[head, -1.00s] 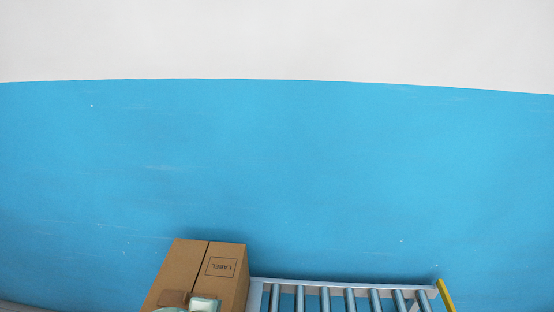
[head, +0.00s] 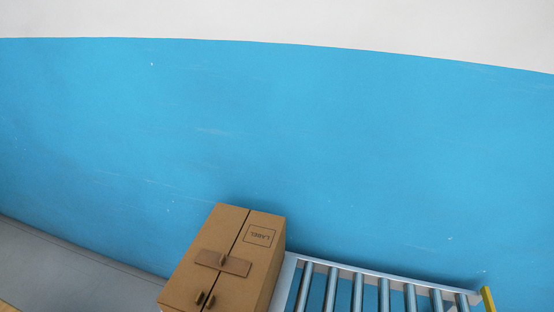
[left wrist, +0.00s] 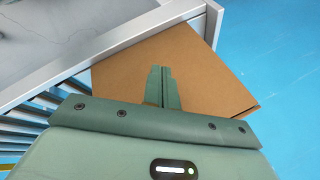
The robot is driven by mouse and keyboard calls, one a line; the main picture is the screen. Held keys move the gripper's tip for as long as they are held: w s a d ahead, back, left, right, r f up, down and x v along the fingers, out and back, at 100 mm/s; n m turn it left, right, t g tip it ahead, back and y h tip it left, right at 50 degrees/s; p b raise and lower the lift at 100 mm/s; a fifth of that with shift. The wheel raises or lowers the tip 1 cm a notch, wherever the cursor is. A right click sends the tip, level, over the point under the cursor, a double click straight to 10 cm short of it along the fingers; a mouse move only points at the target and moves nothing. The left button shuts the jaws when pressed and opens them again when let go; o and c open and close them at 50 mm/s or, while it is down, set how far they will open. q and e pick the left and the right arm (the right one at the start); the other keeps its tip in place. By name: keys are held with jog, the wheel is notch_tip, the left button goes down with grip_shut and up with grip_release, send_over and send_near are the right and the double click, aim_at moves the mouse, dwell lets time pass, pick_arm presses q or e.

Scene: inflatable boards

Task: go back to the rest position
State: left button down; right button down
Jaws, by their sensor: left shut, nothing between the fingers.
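My left gripper (left wrist: 162,88) shows in the left wrist view, shut and empty. Its green fingers are together in front of a brown cardboard box. In the head view the cardboard box (head: 232,230) stands at the bottom, left of the roller conveyor. It has a printed label and brown tabs on its top. The box also shows in the left wrist view (left wrist: 205,70), behind the fingers; I cannot tell whether they touch it. Neither gripper shows in the head view now.
A roller conveyor (head: 396,279) with a grey frame and a yellow end piece (head: 488,299) runs right of the box. A grey surface (head: 75,264) lies at lower left. The blue floor (left wrist: 285,70) is clear in the left wrist view.

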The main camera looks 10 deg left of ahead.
pick_arm(q)
jog(key=s+d+f+g+h+b, duration=0.1)
jog(key=s+f, duration=0.2)
jog(key=f, duration=0.4)
jog(key=s+f+b, duration=0.1)
jog(key=s+f, duration=0.2)
jog(key=f, duration=0.4)
jog(key=s+f+n+g+h+b, duration=0.1)
jog(key=s+f+n+g+b, duration=0.2)
jog(key=s+f, duration=1.3)
jog(key=shift+s+n, duration=0.3)
jog(key=shift+s, duration=0.45)
